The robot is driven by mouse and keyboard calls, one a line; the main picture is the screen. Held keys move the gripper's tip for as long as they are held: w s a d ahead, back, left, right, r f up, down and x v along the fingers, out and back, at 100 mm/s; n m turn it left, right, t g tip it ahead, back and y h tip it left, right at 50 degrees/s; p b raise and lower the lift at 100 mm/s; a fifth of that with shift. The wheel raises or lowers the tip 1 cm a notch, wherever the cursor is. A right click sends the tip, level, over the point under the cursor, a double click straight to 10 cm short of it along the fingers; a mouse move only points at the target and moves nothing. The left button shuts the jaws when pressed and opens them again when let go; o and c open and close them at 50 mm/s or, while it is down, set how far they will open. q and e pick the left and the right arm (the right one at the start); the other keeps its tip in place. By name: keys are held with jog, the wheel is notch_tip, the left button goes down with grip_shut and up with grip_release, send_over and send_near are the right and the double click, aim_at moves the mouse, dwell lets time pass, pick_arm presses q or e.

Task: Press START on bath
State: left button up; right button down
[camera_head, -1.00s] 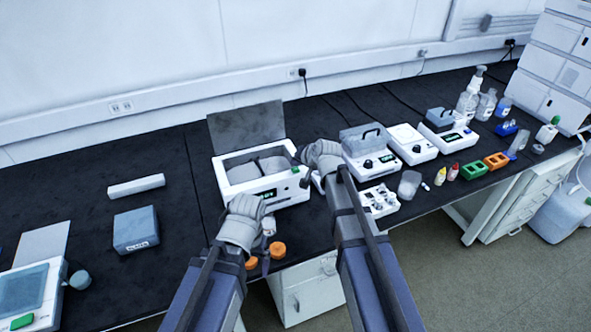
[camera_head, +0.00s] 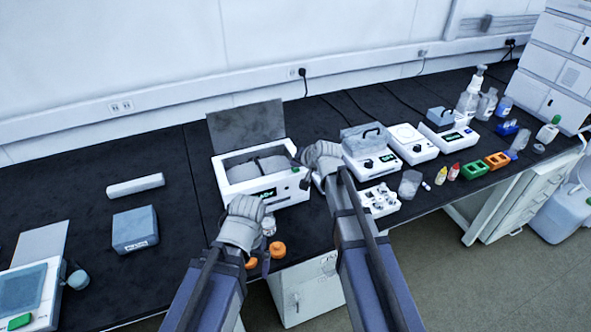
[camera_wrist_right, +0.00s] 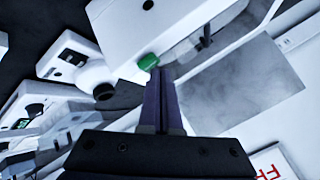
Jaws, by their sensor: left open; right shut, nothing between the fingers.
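The bath (camera_head: 232,190) appears to be the white box with its grey lid raised at the back, in the middle of the bench in the head view. Its front has a lit green display (camera_head: 264,194). In the right wrist view a green button (camera_wrist_right: 148,61) sits on the white front of the unit. My right gripper (camera_wrist_right: 157,76) is shut and empty; its fingertips are at the button, seemingly touching it. In the head view my right gripper (camera_head: 299,167) is at the unit's right front, partly hidden by its wrist. My left gripper (camera_head: 262,260) is open, low in front of the bath.
Orange caps (camera_head: 277,249) and a small clear vial (camera_head: 269,228) lie close to my left gripper. White instruments (camera_head: 411,144) and a tray of small parts (camera_head: 379,199) stand to the right.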

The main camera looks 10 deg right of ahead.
jog(key=shift+f+b, duration=0.4)
jog(key=shift+b, duration=0.05)
dwell(0.5)
jog(key=shift+r, duration=0.1)
jog(key=shift+r+p, duration=0.75)
jog(key=shift+p, duration=0.1)
jog(key=shift+r, duration=0.1)
notch_tip(320, 180, up, 5)
jog(key=p, duration=0.5)
dwell(0.6)
